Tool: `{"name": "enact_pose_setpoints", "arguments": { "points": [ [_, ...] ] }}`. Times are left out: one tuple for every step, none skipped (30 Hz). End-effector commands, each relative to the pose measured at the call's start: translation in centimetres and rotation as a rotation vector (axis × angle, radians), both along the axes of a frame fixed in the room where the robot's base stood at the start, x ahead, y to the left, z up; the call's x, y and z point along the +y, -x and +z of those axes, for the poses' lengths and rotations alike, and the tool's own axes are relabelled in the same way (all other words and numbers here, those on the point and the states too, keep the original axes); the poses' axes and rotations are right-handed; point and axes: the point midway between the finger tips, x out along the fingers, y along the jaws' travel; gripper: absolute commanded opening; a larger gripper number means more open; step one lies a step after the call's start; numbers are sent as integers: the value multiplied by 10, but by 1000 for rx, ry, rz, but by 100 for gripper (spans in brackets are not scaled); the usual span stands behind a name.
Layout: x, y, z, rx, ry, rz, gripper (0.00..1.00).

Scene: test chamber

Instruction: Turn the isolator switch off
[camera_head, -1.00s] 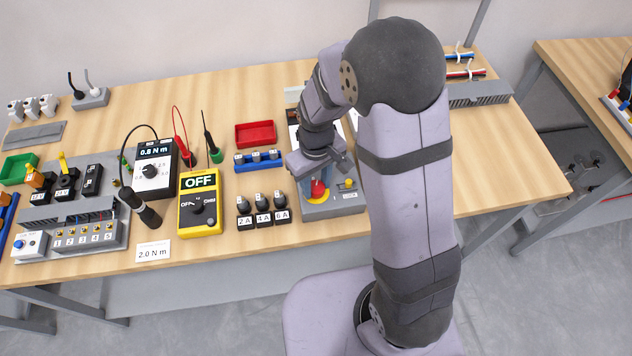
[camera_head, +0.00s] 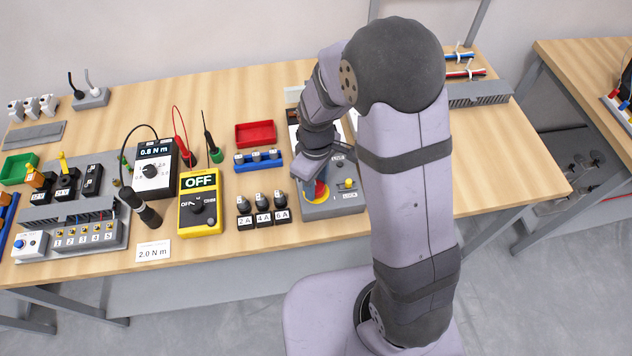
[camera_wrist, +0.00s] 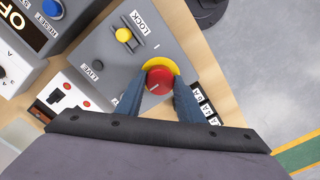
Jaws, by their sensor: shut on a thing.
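The isolator switch is a red round knob (camera_wrist: 160,78) on a yellow disc, set in a grey box (camera_wrist: 177,47). A pale mark on the knob points to the lower left in the wrist view. My gripper (camera_wrist: 157,91) is shut on the knob, with one blue-grey finger on each side of it. In the head view my gripper (camera_head: 311,181) is over the box (camera_head: 345,204) near the table's front edge, and the red knob (camera_head: 320,190) is partly hidden by a finger.
A small yellow knob (camera_wrist: 123,34) marked LOCK and a dark lamp (camera_wrist: 98,65) marked LIVE share the box. A red tray (camera_head: 255,134) lies behind.

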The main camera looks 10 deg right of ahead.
Motion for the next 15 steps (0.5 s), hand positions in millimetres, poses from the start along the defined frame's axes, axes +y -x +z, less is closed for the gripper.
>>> {"name": "enact_pose_setpoints", "arguments": {
  "points": [
    [0, -1, 1, -4, 1, 4, 11],
    [0, -1, 1, -4, 1, 4, 11],
    [0, -1, 1, -4, 1, 4, 11],
    [0, -1, 1, -4, 1, 4, 11],
    [0, -1, 1, -4, 1, 4, 39],
    [0, -1, 1, -4, 1, 3, 48],
    [0, -1, 1, -4, 1, 3, 53],
    [0, -1, 1, -3, 0, 3, 53],
    [0, -1, 1, -3, 0, 2, 53],
    [0, -1, 1, -3, 0, 2, 53],
    [0, -1, 1, -2, 1, 2, 53],
    [0, -1, 0, -2, 1, 2, 53],
    [0, 0, 0, -1, 0, 2, 53],
    [0, 0, 0, -1, 0, 1, 53],
    [0, 0, 0, -1, 0, 1, 53]
  ]
}}
